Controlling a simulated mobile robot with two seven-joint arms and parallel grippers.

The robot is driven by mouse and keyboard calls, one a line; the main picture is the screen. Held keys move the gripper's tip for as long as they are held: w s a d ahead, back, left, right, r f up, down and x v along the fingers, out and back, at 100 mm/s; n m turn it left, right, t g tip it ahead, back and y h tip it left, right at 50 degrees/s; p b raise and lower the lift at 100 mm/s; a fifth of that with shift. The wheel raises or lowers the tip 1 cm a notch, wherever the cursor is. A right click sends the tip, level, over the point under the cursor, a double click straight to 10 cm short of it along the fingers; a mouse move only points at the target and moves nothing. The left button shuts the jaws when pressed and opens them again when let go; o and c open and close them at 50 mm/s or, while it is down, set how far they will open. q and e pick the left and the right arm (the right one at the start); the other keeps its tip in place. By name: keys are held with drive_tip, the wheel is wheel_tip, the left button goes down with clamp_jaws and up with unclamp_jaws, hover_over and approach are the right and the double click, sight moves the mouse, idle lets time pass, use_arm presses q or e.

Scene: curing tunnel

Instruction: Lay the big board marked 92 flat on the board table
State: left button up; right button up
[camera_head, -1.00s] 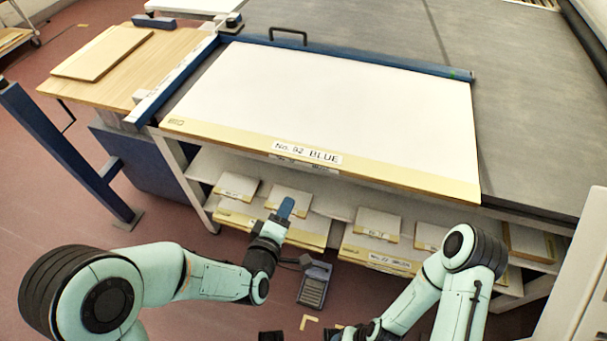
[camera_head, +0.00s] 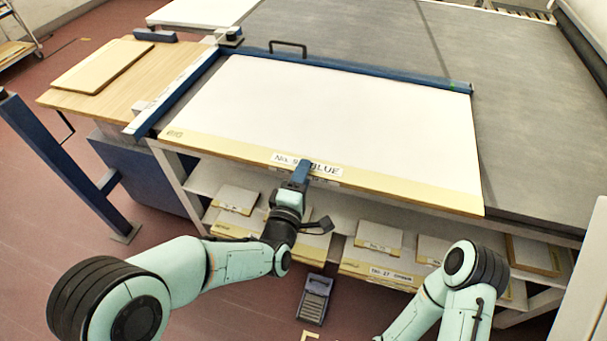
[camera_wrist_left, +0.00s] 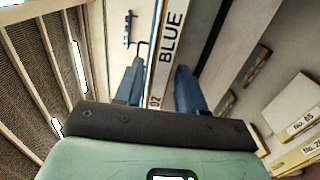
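The big board marked "No. 92 BLUE" (camera_head: 330,110) lies on the grey board table (camera_head: 530,120), its white face up and its yellow strip along the near side. Its left and far sides lie along blue bars. Its near edge runs along the table's front edge; I cannot tell how much it overhangs. My left gripper (camera_head: 303,172) is at this near edge, covering part of the label. In the left wrist view, the fingers of the left gripper (camera_wrist_left: 158,88) stand apart, with the board's labelled edge (camera_wrist_left: 167,50) between them. My right gripper is out of view.
A blue bar (camera_head: 370,69) with a black handle crosses behind the board, and another (camera_head: 180,92) runs along its left. A wooden side table (camera_head: 75,100) holds a smaller board. Shelves below the table hold several labelled boards (camera_head: 380,237). A pedal (camera_head: 315,298) stands on the floor.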

use_arm(q)
drive_tip(key=shift+w+d, duration=0.2)
drive_tip(key=shift+w, duration=0.3)
drive_tip(key=shift+c, duration=0.5)
